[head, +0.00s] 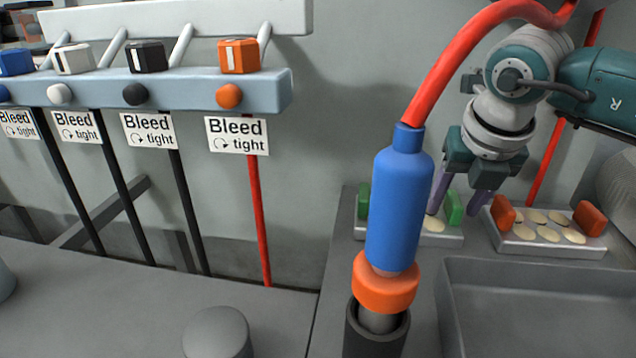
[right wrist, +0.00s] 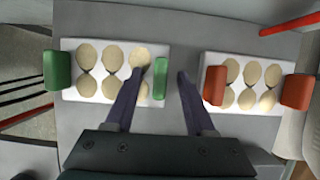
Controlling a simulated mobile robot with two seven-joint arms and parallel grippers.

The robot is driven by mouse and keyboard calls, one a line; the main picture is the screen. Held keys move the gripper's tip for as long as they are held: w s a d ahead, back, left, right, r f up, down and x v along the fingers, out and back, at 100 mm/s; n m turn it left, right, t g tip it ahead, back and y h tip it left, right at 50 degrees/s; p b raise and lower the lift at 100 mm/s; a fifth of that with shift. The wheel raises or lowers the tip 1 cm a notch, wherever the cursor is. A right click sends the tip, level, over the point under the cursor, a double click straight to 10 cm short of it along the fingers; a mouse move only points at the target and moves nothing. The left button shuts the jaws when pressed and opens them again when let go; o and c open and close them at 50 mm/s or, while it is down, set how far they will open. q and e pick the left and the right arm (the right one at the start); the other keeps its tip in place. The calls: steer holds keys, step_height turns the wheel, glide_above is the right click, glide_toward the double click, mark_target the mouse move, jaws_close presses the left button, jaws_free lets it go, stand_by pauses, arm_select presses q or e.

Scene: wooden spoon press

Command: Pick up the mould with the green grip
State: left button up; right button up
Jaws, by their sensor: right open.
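The mould with green grips (right wrist: 100,43) is a pale tray of oval spoon-bowl shapes with a green block at each end. In the head view this mould (head: 445,239) is partly hidden behind a blue cylinder. My right gripper (head: 458,205) is open and points down at its right end. In the right wrist view my right gripper (right wrist: 158,74) has the right green grip (right wrist: 160,80) between its two fingers in the picture, with no contact clear. The left finger overlaps the mould's right column. The height above it is hard to tell. My left gripper is not in view.
A similar mould with red-orange grips (head: 548,246) lies to the right, close to the right finger. A blue cylinder (head: 398,205) with an orange collar (head: 385,285) and red hose stands in front. A grey basin (head: 540,268) is at front right.

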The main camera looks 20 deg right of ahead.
steer(key=shift+c, duration=0.2)
jaws_close()
stand_by(1.1)
steer(key=shift+r, duration=0.1)
